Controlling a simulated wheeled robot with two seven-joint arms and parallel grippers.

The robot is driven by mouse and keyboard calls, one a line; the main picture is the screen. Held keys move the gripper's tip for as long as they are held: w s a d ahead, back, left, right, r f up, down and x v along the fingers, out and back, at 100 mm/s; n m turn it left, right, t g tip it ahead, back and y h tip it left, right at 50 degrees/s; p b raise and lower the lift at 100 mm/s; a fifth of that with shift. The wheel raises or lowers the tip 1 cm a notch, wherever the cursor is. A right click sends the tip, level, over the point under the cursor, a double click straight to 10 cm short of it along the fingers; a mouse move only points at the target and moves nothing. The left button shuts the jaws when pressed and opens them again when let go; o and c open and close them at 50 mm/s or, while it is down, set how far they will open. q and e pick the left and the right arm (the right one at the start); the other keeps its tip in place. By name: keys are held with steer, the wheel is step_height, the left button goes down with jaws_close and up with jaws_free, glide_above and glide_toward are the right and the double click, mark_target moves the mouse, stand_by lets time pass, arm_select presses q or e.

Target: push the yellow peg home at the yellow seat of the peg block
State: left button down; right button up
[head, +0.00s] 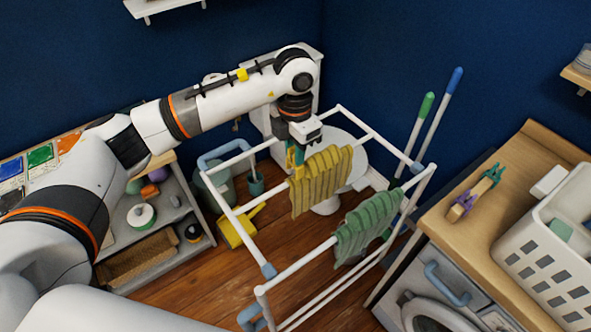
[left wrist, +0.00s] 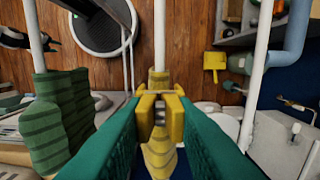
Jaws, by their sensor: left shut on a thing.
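My left gripper (head: 295,156) hangs over the white drying rack (head: 233,205), beside the yellow striped cloth (head: 322,178). In the left wrist view its green fingers (left wrist: 160,116) are shut on the yellow peg (left wrist: 174,112). The peg is at the rack's rail, by the end of the yellow cloth (left wrist: 160,152). The fingers partly hide the peg, and I cannot tell how far it sits on the rail or cloth. I cannot make out a peg block or a yellow seat for certain.
A green striped cloth (head: 367,225) hangs on the rack to the right. Purple and green pegs (head: 463,205) lie on the wooden counter (head: 448,228) beside a white basket (head: 548,262). A low shelf (head: 152,262) stands left, and a yellow dustpan (head: 236,229) is on the floor.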

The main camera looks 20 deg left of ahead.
arm_select(q)
steer(key=shift+r+p, duration=0.45)
steer(key=shift+r, duration=0.9)
steer(key=shift+r, duration=0.45)
steer(key=shift+f, duration=0.1)
